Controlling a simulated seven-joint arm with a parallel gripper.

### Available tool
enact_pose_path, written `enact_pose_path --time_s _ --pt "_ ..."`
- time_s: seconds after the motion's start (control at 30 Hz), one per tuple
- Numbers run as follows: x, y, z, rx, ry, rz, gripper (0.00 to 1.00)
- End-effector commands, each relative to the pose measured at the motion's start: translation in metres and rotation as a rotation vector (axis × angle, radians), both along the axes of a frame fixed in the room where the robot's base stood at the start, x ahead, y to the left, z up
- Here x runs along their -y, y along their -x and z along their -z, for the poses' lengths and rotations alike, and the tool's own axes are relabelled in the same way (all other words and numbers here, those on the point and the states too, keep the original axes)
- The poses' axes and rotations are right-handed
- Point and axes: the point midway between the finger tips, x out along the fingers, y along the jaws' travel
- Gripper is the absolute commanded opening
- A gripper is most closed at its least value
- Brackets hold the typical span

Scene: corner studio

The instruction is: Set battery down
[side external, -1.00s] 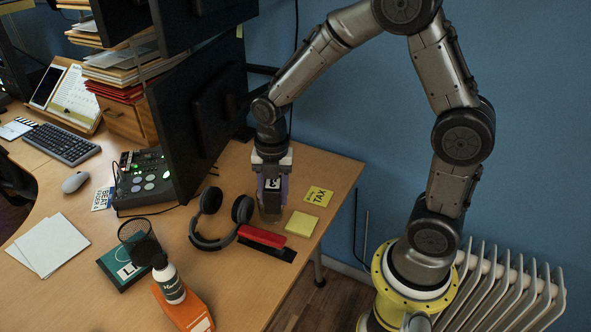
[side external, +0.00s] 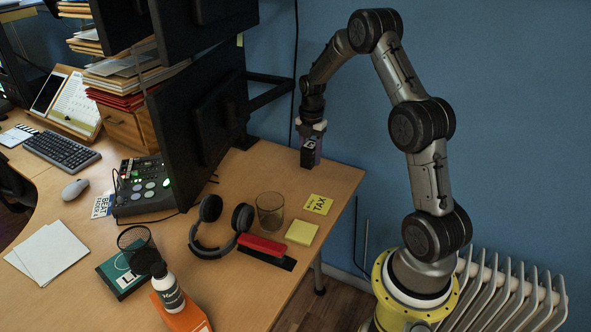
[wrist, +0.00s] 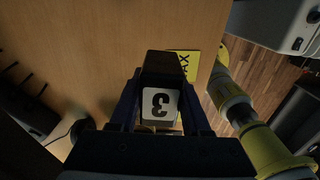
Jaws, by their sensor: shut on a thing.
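The battery (side external: 308,156) is a black block with a white label. In the wrist view my gripper (wrist: 160,110) has a finger on each side of the battery. I cannot tell whether the battery's lower end touches the desk.
A clear glass (side external: 270,211) stands beside black headphones (side external: 222,222). A red stapler (side external: 262,246), a yellow note pad (side external: 302,232) and a yellow TAX note (side external: 318,204) lie near the desk's right edge. A monitor (side external: 205,115) stands to the left. Bare desk (side external: 265,172) surrounds the gripper.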

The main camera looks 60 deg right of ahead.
Motion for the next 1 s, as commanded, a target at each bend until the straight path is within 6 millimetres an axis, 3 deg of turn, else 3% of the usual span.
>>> enact_pose_path --time_s 0.27,0.5,0.87,1.0 --pt "0.032 -0.045 0.025 0.002 0.001 -0.001 0.00" --pt "0.049 -0.069 0.062 0.001 0.000 -0.001 0.00" --pt "0.059 -0.083 0.082 0.001 0.001 -0.002 0.00" --pt "0.059 -0.082 0.102 -0.002 -0.001 -0.002 0.00"
